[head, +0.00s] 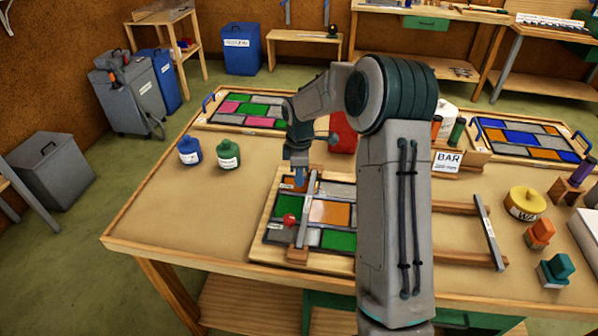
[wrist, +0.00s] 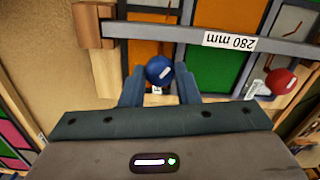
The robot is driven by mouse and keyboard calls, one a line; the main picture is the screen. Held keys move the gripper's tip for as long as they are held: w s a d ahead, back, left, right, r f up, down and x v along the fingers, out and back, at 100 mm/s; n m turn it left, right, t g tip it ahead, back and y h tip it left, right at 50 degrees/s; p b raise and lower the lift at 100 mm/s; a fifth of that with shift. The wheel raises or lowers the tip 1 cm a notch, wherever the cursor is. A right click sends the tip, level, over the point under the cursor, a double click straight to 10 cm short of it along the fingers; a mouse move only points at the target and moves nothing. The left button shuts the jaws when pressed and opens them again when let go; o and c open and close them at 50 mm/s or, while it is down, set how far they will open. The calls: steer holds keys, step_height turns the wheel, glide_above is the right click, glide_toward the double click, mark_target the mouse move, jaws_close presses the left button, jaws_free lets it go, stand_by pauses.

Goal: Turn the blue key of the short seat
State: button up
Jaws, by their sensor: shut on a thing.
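The blue key (wrist: 159,69) is a round blue knob with a small white tag, beside a grey metal bar (wrist: 170,33) marked 280 mm. My gripper (wrist: 160,82) has a finger on each side of the blue key and is shut on it. A red key (wrist: 281,81) sits farther along the same bar. In the head view the bar (head: 305,212) lies across the leaded panel (head: 336,190), and the red key (head: 290,219) shows near its front part. My gripper (head: 299,180) points down at the bar's far end and mostly hides the blue key there.
Wooden blocks (head: 298,256) sit at the bar's ends. My arm hides the panel's right part. A second bar (head: 487,228) on wooden rails lies at right. Blue (head: 189,151) and green (head: 228,154) pots stand at left. The table's left front is clear.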

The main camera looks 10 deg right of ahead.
steer(key=shift+w+r+n+p, duration=0.15)
steer(key=shift+n+p, duration=0.35)
steer(key=shift+n, duration=1.4)
steer(key=o, duration=1)
steer(key=shift+c, duration=0.2)
step_height(320, 180, up, 14)
steer(key=b, duration=0.1)
